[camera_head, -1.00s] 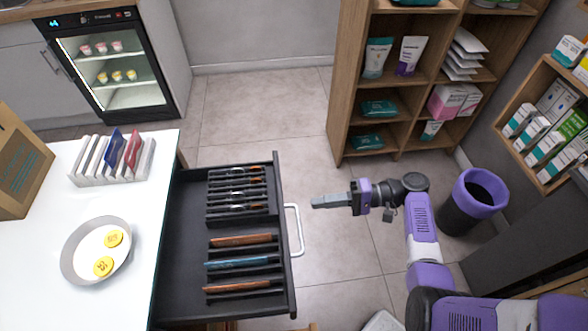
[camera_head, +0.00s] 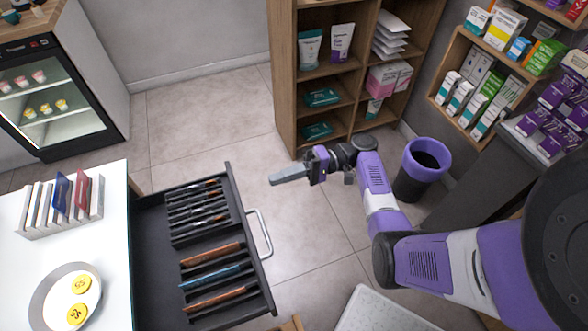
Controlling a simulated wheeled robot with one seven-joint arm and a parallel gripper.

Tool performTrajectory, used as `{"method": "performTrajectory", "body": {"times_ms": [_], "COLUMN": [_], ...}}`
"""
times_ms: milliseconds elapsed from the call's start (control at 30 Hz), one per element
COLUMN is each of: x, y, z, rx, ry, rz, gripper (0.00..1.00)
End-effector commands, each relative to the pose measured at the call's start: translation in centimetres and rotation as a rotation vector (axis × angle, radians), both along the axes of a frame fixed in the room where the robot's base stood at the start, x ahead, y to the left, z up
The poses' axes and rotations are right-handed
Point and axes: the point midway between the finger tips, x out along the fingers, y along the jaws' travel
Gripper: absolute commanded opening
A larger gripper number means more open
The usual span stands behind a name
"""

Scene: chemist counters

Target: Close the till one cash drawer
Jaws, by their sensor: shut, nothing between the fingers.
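The till cash drawer (camera_head: 153,250) is a dark tray pulled well out from under the white counter. It holds coins in the back slots (camera_head: 198,210) and banknotes in the front slots (camera_head: 212,278). A pale bar handle (camera_head: 262,235) is on its right-hand front face. My gripper (camera_head: 274,180) is shut and empty. In the picture it is above and to the right of the handle, apart from the drawer, with its fingers pointing left toward the drawer's far front corner.
The white counter (camera_head: 112,205) bears a round dish (camera_head: 45,302) with yellow tokens and a card rack (camera_head: 40,225). A shelf unit (camera_head: 284,90) stands behind my gripper. A purple-rimmed bin (camera_head: 408,180) stands at the right. Floor (camera_head: 215,125) is clear behind the drawer.

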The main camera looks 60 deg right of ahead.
Motion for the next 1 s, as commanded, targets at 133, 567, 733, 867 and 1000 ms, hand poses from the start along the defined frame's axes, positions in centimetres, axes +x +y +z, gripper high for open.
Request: {"method": "performTrajectory", "body": {"times_ms": [133, 567, 733, 867, 1000], "x": [1.7, 4.5, 4.6, 4.6, 4.7], "y": [2.5, 6.3, 6.3, 6.3, 6.5], "z": [0.3, 0.0, 0.0, 0.0, 0.0], "rx": [0.001, 0.001, 0.001, 0.000, 0.000], "ry": [0.002, 0.001, 0.001, 0.000, 0.000], "rz": [0.003, 0.001, -0.001, -0.001, 0.000], "gripper": [0.00, 0.00, 0.00, 0.00, 0.00]}}
